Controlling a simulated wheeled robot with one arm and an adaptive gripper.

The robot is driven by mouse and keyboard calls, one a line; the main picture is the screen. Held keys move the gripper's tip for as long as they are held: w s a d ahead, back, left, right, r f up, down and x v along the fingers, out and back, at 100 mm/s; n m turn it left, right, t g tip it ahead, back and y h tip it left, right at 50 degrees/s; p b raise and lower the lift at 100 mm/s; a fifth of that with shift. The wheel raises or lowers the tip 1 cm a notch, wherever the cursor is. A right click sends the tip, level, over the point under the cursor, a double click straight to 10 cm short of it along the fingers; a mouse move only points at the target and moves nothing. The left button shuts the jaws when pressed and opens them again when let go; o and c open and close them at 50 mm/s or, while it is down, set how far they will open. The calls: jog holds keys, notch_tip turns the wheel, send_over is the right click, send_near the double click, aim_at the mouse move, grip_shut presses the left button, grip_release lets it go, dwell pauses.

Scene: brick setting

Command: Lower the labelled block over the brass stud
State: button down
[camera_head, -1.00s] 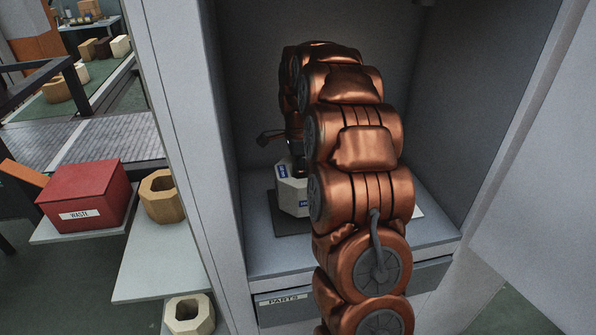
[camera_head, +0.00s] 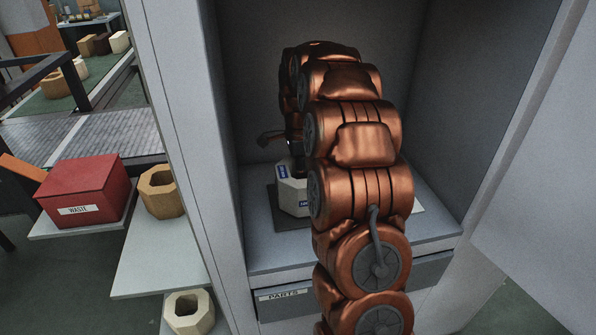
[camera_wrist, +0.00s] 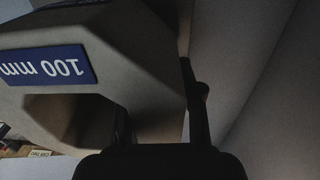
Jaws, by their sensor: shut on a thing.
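The labelled block (camera_head: 294,198) is pale grey and many-sided, with blue labels. It is inside the cabinet, over a dark base plate (camera_head: 283,220). In the wrist view the block (camera_wrist: 150,65) is close up, with a "100 mm" label upside down and a dark opening below it. My gripper (camera_wrist: 160,115) is shut on the block's wall, one finger at its right side and one dark finger at the opening. My arm hides part of the block in the head view. The brass stud is not visible. I cannot tell whether the block touches the plate.
Cabinet walls stand close at left (camera_head: 228,130) and right (camera_head: 460,100). A drawer labelled PARTS (camera_head: 330,290) is below. Outside at left are a red WASTE box (camera_head: 90,185), a tan hollow block (camera_head: 162,195) and a pale hollow block (camera_head: 188,312).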

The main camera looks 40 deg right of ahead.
jog(key=shift+f, duration=0.45)
jog(key=c, duration=0.7)
grip_release()
jog(key=shift+r+p, duration=0.6)
jog(key=shift+r, duration=3.9)
